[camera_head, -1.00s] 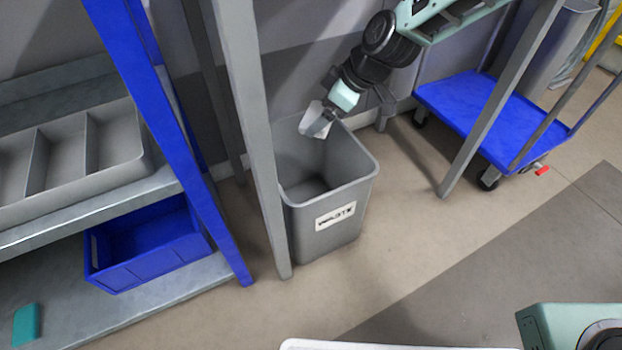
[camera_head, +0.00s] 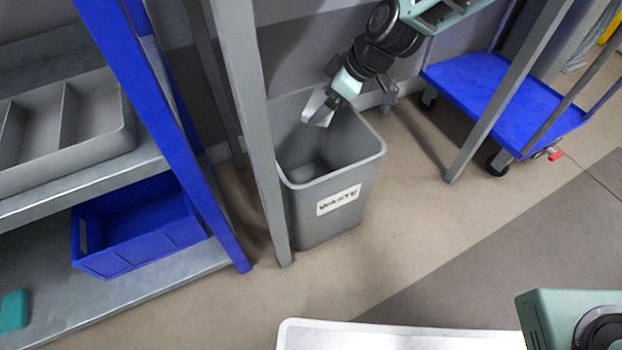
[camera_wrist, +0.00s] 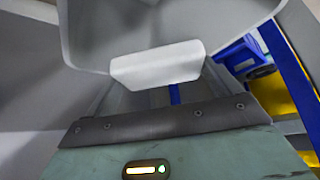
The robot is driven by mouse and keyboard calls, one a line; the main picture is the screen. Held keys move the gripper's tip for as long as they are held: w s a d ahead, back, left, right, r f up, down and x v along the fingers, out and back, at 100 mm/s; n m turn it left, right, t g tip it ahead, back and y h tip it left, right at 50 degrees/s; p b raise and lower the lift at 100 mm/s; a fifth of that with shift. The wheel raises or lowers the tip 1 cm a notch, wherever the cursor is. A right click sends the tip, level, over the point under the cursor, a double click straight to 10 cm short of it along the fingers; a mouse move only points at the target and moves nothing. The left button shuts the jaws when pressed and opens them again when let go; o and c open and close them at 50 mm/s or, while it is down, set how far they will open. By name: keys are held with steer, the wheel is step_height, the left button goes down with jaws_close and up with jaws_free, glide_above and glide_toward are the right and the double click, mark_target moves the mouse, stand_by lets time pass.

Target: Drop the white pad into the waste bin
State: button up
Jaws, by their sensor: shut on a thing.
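The white pad (camera_wrist: 158,66) is held at the tip of my gripper and shows large in the wrist view. My gripper (camera_head: 328,107) is shut on it, over the back part of the waste bin's opening. In the head view the pad (camera_head: 316,110) is partly covered by the gripper. The grey waste bin (camera_head: 370,190), with a "WASTE" label, stands upright on the floor, and the part of its inside that shows looks empty. Its rim and inner wall also show in the wrist view (camera_wrist: 95,35).
A grey post (camera_head: 245,130) stands close at the bin's left. A shelf with a grey divided tray (camera_head: 110,150) and a blue bin (camera_head: 140,250) is further left. A blue cart (camera_head: 500,100) stands to the right. Floor is clear in front of the bin.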

steer(key=shift+f, duration=0.2)
steer(key=o, duration=0.7)
steer(key=shift+d+r, duration=0.1)
steer(key=shift+r, duration=0.15)
steer(key=shift+s+d+r+p, duration=0.6)
steer(key=shift+d+p, duration=0.6)
steer(key=shift+d, duration=1.15)
steer(key=shift+s+d+r+p, duration=0.6)
steer(key=shift+d+p, duration=0.65)
steer(key=shift+d, duration=1.15)
steer(key=shift+s+d+r+p, duration=0.6)
steer(key=shift+d+p, duration=0.6)
steer(key=shift+d, duration=1.15)
steer(key=shift+w, duration=0.15)
